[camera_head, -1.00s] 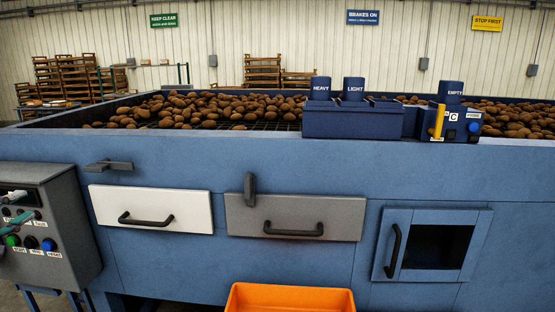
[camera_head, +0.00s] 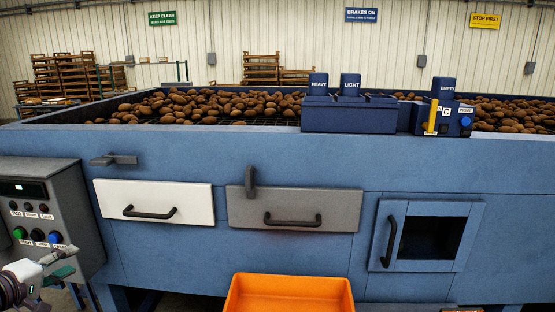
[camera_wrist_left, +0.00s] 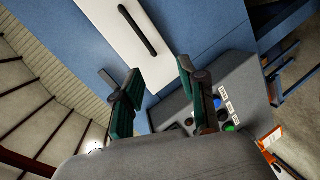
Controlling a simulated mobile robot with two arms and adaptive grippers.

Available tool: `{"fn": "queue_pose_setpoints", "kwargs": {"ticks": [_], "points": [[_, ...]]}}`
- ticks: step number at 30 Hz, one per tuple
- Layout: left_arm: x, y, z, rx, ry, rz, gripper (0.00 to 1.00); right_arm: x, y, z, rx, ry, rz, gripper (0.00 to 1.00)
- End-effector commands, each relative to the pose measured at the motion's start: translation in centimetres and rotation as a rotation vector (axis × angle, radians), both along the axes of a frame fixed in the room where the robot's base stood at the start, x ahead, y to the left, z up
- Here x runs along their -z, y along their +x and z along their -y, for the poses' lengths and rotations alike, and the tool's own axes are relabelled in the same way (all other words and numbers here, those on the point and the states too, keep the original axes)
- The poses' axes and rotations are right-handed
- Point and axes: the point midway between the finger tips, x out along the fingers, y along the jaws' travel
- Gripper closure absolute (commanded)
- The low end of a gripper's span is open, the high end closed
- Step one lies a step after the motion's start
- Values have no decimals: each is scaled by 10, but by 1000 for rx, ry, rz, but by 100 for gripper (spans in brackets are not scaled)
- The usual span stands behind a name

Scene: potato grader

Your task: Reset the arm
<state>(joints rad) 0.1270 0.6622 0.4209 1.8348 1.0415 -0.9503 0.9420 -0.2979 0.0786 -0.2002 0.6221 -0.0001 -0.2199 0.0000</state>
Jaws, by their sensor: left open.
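My left gripper (camera_head: 66,261) is at the lower left of the head view, in front of the lower part of the grey control box (camera_head: 80,190). Its green-padded fingers are apart and nothing is between them. In the left wrist view the open gripper (camera_wrist_left: 158,85) shows with the control box (camera_wrist_left: 243,75) and its buttons beyond the right finger. The white drawer front (camera_wrist_left: 110,35) lies ahead of it. My right gripper is not in view.
The blue grader (camera_head: 290,160) fills the middle, with potatoes (camera_head: 200,105) on top. A white drawer (camera_head: 190,198), grey drawer (camera_head: 340,212) and small door frame (camera_head: 468,240) face me. An orange crate (camera_head: 290,303) stands below. Dark blue bins (camera_head: 350,115) sit on the rim.

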Motion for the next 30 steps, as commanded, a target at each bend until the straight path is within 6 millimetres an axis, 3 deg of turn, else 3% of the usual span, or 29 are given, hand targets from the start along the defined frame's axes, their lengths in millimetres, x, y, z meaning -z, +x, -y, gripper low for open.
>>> {"fn": "queue_pose_setpoints", "kwargs": {"ticks": [5,9,13,16,21,30], "points": [[82,-25,55,118,209,-162,58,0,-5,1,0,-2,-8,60],[159,-73,113,283,442,-321,58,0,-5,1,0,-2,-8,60],[211,-130,163,453,646,-439,58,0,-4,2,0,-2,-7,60],[232,-167,189,560,760,-499,58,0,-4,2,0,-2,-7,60],[250,-219,220,699,894,-568,58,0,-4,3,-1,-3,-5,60],[253,-291,254,889,1048,-652,58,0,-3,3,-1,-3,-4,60]]}}
